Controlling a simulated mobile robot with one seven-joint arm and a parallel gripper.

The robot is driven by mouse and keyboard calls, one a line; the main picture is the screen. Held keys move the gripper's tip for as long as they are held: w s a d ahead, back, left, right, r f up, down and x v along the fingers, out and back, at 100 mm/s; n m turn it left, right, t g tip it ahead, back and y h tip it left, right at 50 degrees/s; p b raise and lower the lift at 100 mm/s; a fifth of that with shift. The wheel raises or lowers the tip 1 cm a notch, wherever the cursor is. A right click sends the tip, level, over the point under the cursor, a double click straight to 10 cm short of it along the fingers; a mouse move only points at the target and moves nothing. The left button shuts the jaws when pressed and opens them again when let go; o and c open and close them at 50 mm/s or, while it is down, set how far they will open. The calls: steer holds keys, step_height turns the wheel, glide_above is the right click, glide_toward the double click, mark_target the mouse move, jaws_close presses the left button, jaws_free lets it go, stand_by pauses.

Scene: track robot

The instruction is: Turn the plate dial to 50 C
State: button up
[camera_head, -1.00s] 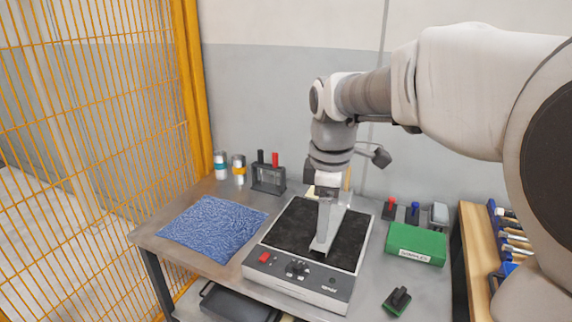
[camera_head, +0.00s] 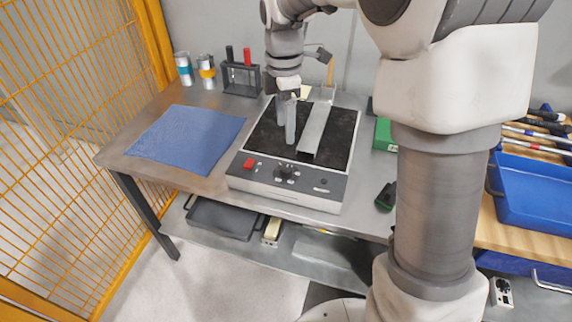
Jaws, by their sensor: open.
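A pale metal strip (camera_head: 317,128) lies on the right part of the black top, just right of my gripper.
A red switch (camera_head: 250,164) is left of the dial. A blue cloth (camera_head: 187,138) lies left of the plate. A dark rack (camera_head: 240,80) and two cans stand behind. A green box (camera_head: 383,133) and small black-green item (camera_head: 386,197) are to the right.

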mark_target(286, 168)
steer(key=f+b, duration=0.1)
steer(key=f, duration=0.7)
steer(key=f+b, duration=0.1)
steer(key=f, duration=0.3)
steer(key=shift+s+f+b, duration=0.15)
steer(key=shift+s+b, duration=0.15)
steer(key=shift+b, duration=0.05)
jaws_close()
